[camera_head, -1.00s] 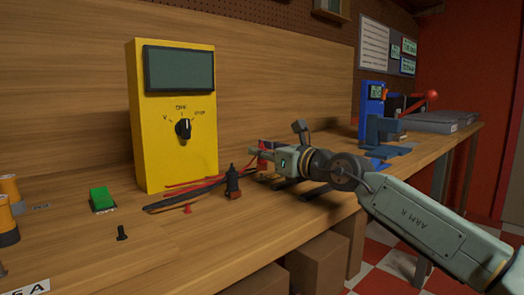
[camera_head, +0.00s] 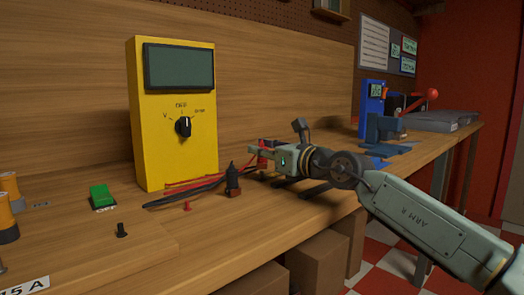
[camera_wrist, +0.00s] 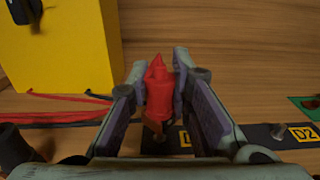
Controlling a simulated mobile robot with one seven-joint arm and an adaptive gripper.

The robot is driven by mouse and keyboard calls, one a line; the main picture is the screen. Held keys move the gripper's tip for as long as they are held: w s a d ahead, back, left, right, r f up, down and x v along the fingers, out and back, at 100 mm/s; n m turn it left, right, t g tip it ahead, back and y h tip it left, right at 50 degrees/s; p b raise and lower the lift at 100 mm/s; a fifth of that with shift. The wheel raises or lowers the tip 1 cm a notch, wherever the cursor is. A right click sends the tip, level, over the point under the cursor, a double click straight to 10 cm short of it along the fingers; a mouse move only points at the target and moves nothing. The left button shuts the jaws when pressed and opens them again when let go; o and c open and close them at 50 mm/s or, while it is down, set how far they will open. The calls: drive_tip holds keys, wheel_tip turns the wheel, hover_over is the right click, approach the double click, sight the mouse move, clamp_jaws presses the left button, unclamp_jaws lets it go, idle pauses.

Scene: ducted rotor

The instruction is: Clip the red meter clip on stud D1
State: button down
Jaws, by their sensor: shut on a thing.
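My gripper (camera_wrist: 158,82) is shut on the red meter clip (camera_wrist: 159,92), which is held between the two fingers with its narrow end toward the top of the wrist view. In the head view my gripper (camera_head: 256,151) is low over the bench, and only a bit of red shows by it. A dark strip (camera_wrist: 245,134) runs beneath, with a label D2 (camera_wrist: 303,134) and a stud beside it. Another yellow label (camera_wrist: 185,138) is mostly hidden by a finger, so I cannot read it fully. Whether the clip touches a stud there is unclear.
The yellow meter (camera_head: 175,150) stands behind on the bench. A black clip (camera_head: 232,181) stands upright left of my gripper. Red and black leads (camera_head: 185,190) lie before the meter. A green switch (camera_head: 102,198) is farther left; a blue device (camera_head: 372,110) is at right.

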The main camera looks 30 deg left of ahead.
drive_tip(key=shift+f+b, duration=0.9)
drive_tip(key=shift+f, duration=0.2)
drive_tip(key=c, duration=1.4)
unclamp_jaws()
drive_tip(key=shift+o, duration=0.2)
wheel_tip(320, 180, up, 10)
